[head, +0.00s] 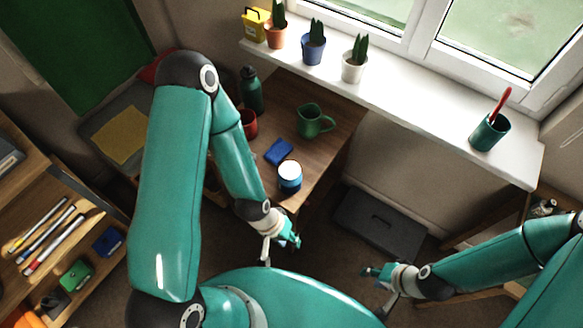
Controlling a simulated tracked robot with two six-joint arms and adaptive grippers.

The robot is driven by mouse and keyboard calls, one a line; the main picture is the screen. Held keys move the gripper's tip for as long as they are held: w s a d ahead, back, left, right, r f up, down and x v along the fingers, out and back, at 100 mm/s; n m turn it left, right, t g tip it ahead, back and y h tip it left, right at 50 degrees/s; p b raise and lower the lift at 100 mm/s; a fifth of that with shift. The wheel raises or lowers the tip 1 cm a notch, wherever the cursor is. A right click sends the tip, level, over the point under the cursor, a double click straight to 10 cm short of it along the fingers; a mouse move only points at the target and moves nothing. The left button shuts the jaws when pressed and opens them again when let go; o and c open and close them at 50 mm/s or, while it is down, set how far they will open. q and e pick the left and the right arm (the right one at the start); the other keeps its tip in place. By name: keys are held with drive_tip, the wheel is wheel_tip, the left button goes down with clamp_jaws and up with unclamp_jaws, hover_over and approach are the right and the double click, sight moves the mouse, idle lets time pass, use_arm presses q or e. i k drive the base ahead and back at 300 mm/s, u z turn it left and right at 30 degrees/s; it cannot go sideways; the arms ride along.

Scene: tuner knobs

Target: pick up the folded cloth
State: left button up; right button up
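A flat yellow square (120,134) that looks like the folded cloth lies on a grey surface at the left, beside the wooden table. My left arm stands between it and the table items, and both grippers are well away from it. My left gripper (280,246) hangs in front of the table's near corner, its fingers apart and nothing between them. My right gripper (377,289) is low at the right over the floor, its fingers also apart and empty.
The wooden table (338,122) holds a green mug (313,121), a blue block-like item (278,152), a blue-and-white tin (290,177), a dark green bottle (251,91) and a partly hidden red mug (249,124). Potted plants line the windowsill (415,107). A shelf (28,205) stands left.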

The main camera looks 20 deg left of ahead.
sight(279, 151)
drive_tip(key=z, duration=0.6)
drive_tip(key=k, duration=1.1)
drive_tip(key=u, duration=0.6)
drive_tip(key=i, duration=1)
drive_tip(key=z, duration=0.05)
